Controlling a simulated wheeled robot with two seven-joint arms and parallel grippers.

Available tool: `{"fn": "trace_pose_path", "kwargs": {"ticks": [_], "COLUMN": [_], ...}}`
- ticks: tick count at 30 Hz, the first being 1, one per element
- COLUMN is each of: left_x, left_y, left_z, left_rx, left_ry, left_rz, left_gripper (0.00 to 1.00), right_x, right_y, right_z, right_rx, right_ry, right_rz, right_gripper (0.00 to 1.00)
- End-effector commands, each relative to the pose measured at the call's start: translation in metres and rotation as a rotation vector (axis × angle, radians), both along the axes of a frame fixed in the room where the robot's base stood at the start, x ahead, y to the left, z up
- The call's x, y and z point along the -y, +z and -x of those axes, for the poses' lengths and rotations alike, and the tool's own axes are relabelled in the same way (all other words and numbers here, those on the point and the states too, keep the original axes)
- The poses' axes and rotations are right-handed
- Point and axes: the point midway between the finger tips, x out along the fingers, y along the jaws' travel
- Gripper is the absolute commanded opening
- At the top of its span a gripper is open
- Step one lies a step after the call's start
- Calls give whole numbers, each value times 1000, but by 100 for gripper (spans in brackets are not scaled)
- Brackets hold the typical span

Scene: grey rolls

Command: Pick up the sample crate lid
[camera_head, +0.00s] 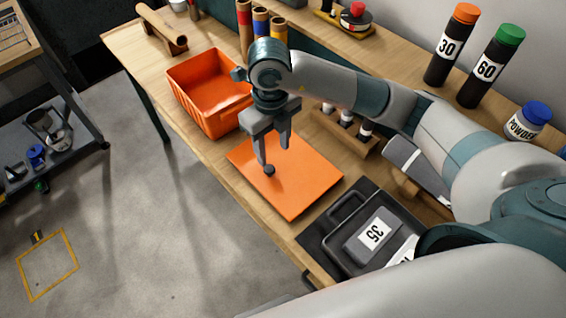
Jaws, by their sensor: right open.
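The orange sample crate lid (299,184) lies flat on the wooden bench in the head view, at the middle of the picture. My right gripper (277,158) points down over the lid with its two fingers apart and nothing between them. Its fingertips are over the upper left part of the lid; whether they touch it I cannot tell. The open orange crate (190,103) stands on the bench up and left of the lid, apart from it. My left gripper is not in view.
A black tray (341,243) with a block marked 35 (372,236) lies below right of the lid. A small wooden rack (345,130) stands behind the lid. Bottles marked 30 (450,47) and 60 (492,68) stand at the right. The bench's front edge runs close by the lid.

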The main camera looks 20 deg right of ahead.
Motion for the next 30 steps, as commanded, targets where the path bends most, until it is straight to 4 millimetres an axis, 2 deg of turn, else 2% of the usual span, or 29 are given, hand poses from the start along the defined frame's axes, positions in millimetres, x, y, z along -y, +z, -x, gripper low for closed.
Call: {"fn": "trace_pose_path", "kwargs": {"ticks": [7, 22, 30], "left_x": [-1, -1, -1], "left_y": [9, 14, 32], "left_z": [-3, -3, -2], "left_rx": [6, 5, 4], "left_ry": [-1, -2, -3], "left_rz": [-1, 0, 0], "left_gripper": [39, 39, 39], "right_x": [0, -3, -11], "right_y": [-24, -31, -61], "right_z": [0, -1, -6], "right_rx": [0, -1, -3], "right_ry": [-1, -1, -2], "right_rz": [-1, -1, 0], "right_gripper": [47, 47, 47]}}
